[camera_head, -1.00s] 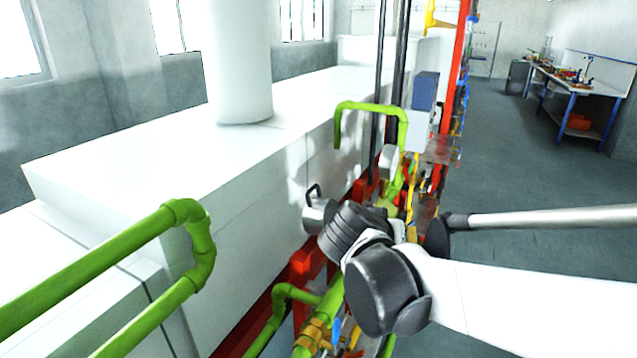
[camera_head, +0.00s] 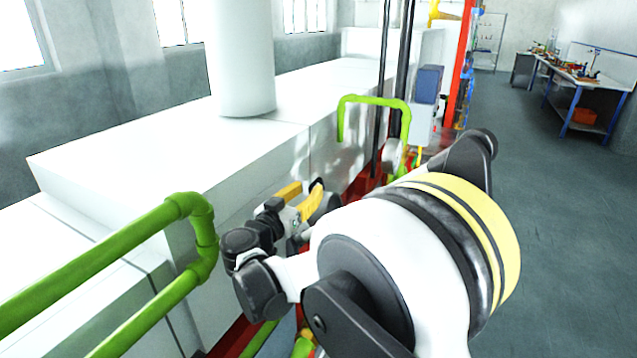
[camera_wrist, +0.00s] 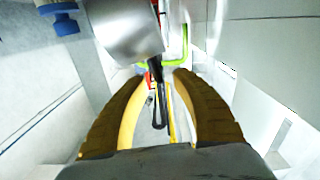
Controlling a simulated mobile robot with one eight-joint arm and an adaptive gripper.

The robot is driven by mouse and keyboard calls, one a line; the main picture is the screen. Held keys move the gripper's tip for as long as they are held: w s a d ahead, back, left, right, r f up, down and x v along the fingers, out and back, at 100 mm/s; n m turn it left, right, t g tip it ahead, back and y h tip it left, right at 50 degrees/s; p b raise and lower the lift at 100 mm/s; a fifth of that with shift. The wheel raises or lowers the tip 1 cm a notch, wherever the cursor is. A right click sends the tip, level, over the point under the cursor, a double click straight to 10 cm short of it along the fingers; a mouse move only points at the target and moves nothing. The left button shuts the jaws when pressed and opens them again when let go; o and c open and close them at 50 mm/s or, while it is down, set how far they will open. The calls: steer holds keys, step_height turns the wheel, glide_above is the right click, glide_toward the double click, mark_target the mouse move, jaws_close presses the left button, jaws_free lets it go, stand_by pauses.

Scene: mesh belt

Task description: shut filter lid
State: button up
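The filter lid (camera_wrist: 125,28) shows in the wrist view as a grey metal cylinder at the top, left of centre. A black bar handle (camera_wrist: 160,105) hangs beside it and appears between my fingers. My gripper (camera_wrist: 160,74) has two yellow-and-dark fingers spread apart; I cannot tell whether either touches the handle. In the head view my gripper (camera_head: 303,198) is beside the white housing, with a small black piece of the handle (camera_head: 317,185) at its fingertips. My gripper and arm hide most of the lid there.
Green pipes (camera_head: 190,240) stand at the left front, and another green pipe loop (camera_head: 375,100) rises behind my gripper. The white housing (camera_head: 180,150) borders the left. A red post (camera_head: 461,65) stands beyond. Open floor (camera_head: 560,220) lies to the right; a workbench (camera_head: 575,75) is far off.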

steer(key=x, duration=0.6)
steer(key=shift+b, duration=0.4)
jaws_close()
